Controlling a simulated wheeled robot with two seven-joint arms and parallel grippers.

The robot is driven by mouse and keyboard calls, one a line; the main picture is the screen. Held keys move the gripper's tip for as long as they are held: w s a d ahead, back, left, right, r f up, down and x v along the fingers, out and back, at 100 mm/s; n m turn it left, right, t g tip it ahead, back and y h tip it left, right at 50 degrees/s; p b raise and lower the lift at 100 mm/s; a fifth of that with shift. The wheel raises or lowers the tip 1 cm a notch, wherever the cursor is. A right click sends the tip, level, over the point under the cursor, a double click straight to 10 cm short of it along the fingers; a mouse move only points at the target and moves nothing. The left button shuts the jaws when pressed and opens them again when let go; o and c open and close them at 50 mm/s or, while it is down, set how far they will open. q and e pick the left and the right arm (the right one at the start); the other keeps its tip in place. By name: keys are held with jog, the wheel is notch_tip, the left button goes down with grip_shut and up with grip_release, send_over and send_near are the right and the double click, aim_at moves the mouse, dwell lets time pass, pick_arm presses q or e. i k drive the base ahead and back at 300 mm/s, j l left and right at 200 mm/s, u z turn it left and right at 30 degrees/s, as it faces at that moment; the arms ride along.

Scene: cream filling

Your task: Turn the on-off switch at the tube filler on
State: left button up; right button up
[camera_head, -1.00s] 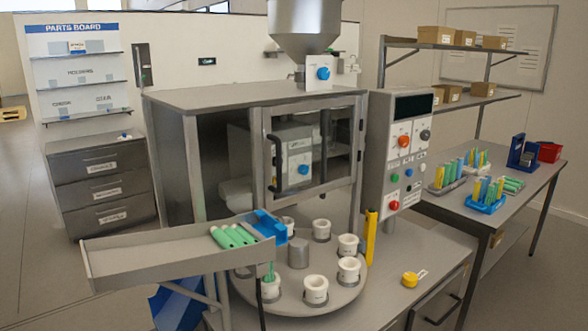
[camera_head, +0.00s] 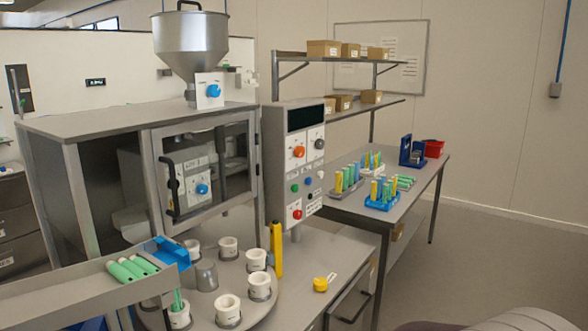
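The tube filler is a steel cabinet (camera_head: 60,124) with a glass door and a funnel hopper (camera_head: 190,42) on top. Its upright control panel (camera_head: 270,170) stands to the right of the door. The labels are too small to read, so I cannot tell which is the on-off switch. Neither gripper shows; a grey rounded part at bottom right seems to be my arm.
A turntable (camera_head: 243,318) with several white tube holders stands before the cabinet. A metal tray (camera_head: 60,297) with green tubes juts out at lower left. A yellow cap-like piece (camera_head: 320,284) lies on the bench. A side table (camera_head: 408,207) holds tube racks. The floor at right is clear.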

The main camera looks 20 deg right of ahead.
aim_at(296, 214)
jog(key=i+l, duration=0.2)
jog(key=l, duration=0.2)
jog(key=i+l, duration=0.15)
jog(key=l, duration=0.25)
jog(key=i+l, duration=0.2)
jog(key=l, duration=0.15)
jog(key=i+l, duration=0.2)
jog(key=l, duration=0.2)
jog(key=i+l+u, duration=0.1)
jog(key=l, duration=0.3)
jog(key=i+l, duration=0.25)
jog(key=l, duration=0.15)
jog(key=i+l, duration=0.15)
jog(key=l, duration=0.25)
jog(key=i+l, duration=0.2)
jog(key=l, duration=0.2)
